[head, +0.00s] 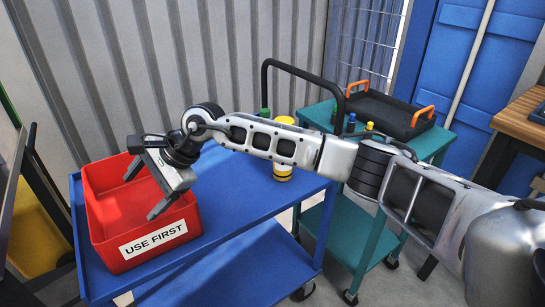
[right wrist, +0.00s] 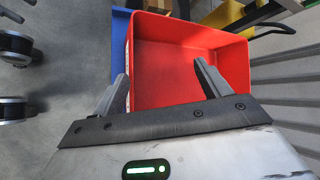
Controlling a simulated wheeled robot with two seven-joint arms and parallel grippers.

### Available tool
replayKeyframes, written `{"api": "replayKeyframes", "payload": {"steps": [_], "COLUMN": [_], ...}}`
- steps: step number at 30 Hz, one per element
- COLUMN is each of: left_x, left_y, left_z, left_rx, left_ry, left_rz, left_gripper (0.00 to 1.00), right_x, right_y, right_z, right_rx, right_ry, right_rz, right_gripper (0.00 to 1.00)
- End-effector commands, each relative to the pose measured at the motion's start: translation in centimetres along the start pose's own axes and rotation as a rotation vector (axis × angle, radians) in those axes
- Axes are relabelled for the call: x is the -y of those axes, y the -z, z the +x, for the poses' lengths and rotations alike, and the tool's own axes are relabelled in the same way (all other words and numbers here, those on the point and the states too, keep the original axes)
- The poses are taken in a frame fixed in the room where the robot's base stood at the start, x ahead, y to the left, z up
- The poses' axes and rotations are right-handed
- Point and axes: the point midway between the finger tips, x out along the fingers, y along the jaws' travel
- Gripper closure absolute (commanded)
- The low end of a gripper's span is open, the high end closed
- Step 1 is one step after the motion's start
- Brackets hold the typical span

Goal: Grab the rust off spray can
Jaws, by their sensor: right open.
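My right gripper (head: 141,196) is open with nothing between its fingers, over the red bin (head: 149,243) marked "USE FIRST". In the right wrist view, the open gripper (right wrist: 162,74) points into the red bin (right wrist: 225,43), whose visible inside looks empty. No can has a readable "rust off" label. A yellow container (head: 283,173) with dark bands stands on the blue cart, partly hidden behind my right arm. A green-topped item (head: 265,113) shows just above the arm, mostly hidden. My left gripper is not in view.
The red bin sits on the left end of the blue cart (head: 245,188). A teal cart (head: 439,140) behind carries a black tray (head: 385,112) with orange handles, plus blue-topped (head: 351,122) and yellow-topped (head: 369,126) items. A corrugated wall stands behind. A wooden-topped table (head: 520,118) is at right.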

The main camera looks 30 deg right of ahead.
Motion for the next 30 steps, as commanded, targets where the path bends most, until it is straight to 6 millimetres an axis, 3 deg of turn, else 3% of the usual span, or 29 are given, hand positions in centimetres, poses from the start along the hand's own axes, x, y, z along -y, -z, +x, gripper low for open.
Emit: {"api": "replayKeyframes", "payload": {"steps": [1, 3, 6, 9, 12, 16, 30], "left_x": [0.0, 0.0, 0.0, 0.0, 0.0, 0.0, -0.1], "left_y": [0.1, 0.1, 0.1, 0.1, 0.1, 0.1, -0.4], "left_z": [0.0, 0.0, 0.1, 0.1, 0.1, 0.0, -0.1], "left_rx": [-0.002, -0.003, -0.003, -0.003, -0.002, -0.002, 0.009], "left_ry": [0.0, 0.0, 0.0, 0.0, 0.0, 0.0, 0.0], "left_rz": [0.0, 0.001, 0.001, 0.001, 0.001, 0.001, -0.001], "left_gripper": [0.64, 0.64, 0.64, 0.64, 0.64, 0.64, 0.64], "right_x": [1.3, 2.2, 3.0, 3.3, 3.3, 2.8, -0.2], "right_y": [4.7, 10.1, 15.1, 17.5, 18.5, 19.6, 27.1], "right_z": [-3.1, -8.0, -15.4, -21.4, -25.1, -26.4, -22.9], "right_rx": [-0.212, -0.465, -0.737, -0.911, -1.004, -1.043, -1.04], "right_ry": [-0.072, -0.195, -0.349, -0.459, -0.527, -0.561, -0.56], "right_rz": [-0.11, -0.205, -0.247, -0.235, -0.211, -0.195, -0.196], "right_gripper": [0.24, 0.24, 0.24, 0.24, 0.24, 0.24, 0.24]}}
